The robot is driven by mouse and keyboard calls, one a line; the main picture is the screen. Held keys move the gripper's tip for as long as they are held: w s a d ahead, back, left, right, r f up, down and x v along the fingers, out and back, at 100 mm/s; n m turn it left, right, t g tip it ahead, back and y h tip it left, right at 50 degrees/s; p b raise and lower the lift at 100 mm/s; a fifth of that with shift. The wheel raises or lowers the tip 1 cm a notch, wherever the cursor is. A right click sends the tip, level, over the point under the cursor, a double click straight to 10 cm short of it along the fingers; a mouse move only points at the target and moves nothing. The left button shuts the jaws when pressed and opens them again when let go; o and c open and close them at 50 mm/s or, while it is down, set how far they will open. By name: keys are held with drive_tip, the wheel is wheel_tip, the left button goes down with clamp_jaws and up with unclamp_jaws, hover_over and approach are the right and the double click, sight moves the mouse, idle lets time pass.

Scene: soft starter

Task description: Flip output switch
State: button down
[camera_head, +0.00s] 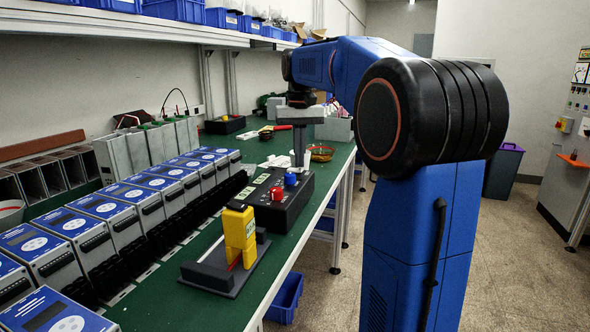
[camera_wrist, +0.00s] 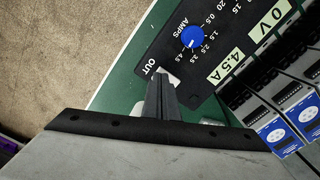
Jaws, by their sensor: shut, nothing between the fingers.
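The power supply box (camera_head: 263,209) is black and lies on the green bench, with a red knob (camera_head: 276,194) and a blue knob (camera_head: 290,180) on top. In the wrist view its panel (camera_wrist: 211,55) shows the blue AMPS knob (camera_wrist: 192,38), the OUT label (camera_wrist: 149,68) and readings of 4.5A and 0 V. A pale patch beside OUT, perhaps the output switch (camera_wrist: 171,74), is partly hidden by my fingers. My gripper (camera_wrist: 162,80) is shut and empty, its tips over the panel next to that patch. It also shows above the box's far end in the head view (camera_head: 305,163). Contact cannot be told.
A row of blue-and-grey soft starters (camera_head: 140,199) lines the bench left of the box. A yellow device (camera_head: 239,237) on a black stand is in front of it. A shelf with blue bins (camera_head: 180,10) hangs above. The floor on the right is mostly clear.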

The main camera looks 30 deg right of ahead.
drive_tip(key=shift+f, duration=0.45)
idle(0.3)
drive_tip(key=shift+r, duration=0.1)
wheel_tip(320, 180, up, 7)
idle(1.0)
idle(0.4)
